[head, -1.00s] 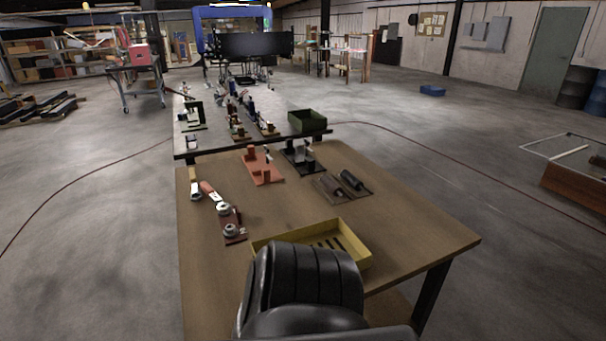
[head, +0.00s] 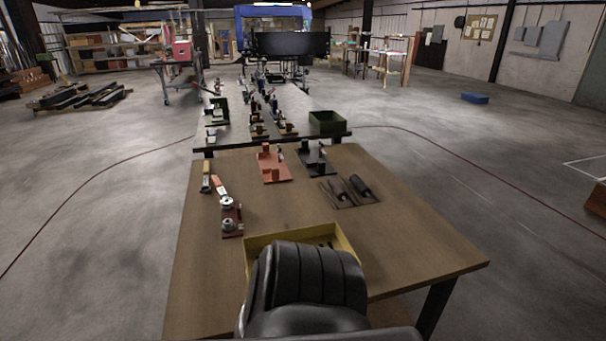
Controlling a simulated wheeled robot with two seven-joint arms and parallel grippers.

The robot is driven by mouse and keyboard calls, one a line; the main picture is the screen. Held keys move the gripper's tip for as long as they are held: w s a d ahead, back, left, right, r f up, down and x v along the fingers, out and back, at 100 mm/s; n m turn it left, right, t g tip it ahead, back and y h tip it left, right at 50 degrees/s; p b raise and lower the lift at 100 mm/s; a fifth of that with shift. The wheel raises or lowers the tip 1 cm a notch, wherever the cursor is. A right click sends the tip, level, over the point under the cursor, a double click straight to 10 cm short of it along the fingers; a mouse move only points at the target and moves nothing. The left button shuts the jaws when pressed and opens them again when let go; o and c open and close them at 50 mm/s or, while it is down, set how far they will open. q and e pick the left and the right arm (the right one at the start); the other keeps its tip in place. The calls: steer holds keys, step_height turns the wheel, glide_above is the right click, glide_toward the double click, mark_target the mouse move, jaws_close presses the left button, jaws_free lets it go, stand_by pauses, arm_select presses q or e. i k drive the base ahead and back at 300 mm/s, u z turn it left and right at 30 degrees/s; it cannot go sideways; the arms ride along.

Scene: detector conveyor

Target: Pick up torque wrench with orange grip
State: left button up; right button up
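A tool with an orange-red grip (head: 218,184), which looks like the torque wrench, lies at the left rear of the brown table (head: 390,250). Its pale lower part points toward a dark red plate (head: 232,232) with round silver parts. Whether it touches them is too small to tell. A second slim tool (head: 206,182), with a yellowish end and a dark end, lies just left of it. Neither of my grippers is in view.
A yellow tray (head: 345,240) sits at the table front, partly hidden by a black ribbed part of mine. The table's right side is bare.

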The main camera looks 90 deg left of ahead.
mark_target(217, 184)
steer(key=u, duration=2.15)
